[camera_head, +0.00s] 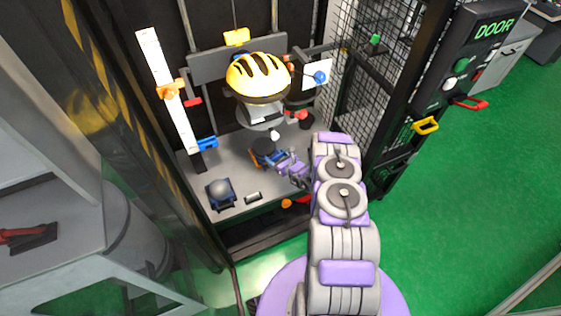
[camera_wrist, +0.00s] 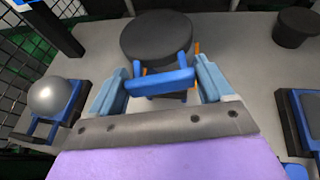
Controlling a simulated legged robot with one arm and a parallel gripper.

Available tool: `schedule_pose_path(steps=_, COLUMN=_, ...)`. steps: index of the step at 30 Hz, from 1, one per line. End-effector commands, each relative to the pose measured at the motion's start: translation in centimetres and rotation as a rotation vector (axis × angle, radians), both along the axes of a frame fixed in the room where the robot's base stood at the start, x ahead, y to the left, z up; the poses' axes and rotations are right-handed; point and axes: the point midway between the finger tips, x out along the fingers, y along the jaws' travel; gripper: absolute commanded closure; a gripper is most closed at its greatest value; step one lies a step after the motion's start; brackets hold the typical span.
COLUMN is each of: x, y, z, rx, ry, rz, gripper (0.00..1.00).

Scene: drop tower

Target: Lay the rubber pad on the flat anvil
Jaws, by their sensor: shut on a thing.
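My gripper (camera_wrist: 160,85) is shut on a blue handle (camera_wrist: 160,80), which I take to belong to the rubber pad. Bits of orange show behind the handle in the wrist view and at its left in the head view; the rest of the pad is hard to make out. A round black block (camera_wrist: 157,35), apparently the flat anvil, is just beyond the fingers. It also shows in the head view (camera_head: 262,147) below the helmet. The handle overlaps its near edge in the wrist view. I cannot tell whether the pad touches it.
A yellow-and-black helmet (camera_head: 258,76) hangs above the grey base plate (camera_head: 235,170). A silver ball on a blue stand (camera_wrist: 58,97) is at the left, and another dark cylinder (camera_wrist: 297,27) at the right. A white scale (camera_head: 165,85) and a mesh wall (camera_head: 345,75) flank the space.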

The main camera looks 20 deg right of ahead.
Motion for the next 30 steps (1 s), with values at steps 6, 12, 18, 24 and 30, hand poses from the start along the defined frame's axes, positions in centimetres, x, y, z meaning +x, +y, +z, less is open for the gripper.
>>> schedule_pose_path(steps=6, x=1.6, y=-0.7, z=-1.0, rx=0.006, ry=-0.003, rz=-0.004, gripper=0.65)
schedule_pose_path(steps=12, x=3.1, y=-0.4, z=-1.7, rx=0.004, ry=-0.004, rz=-0.001, gripper=0.65)
schedule_pose_path(steps=18, x=4.2, y=0.1, z=-2.5, rx=0.000, ry=0.000, rz=-0.001, gripper=0.65)
schedule_pose_path(steps=24, x=4.2, y=-0.2, z=-3.8, rx=0.003, ry=-0.001, rz=-0.002, gripper=0.65)
schedule_pose_path(steps=30, x=4.2, y=-0.5, z=-4.5, rx=0.006, ry=-0.002, rz=-0.003, gripper=0.65)
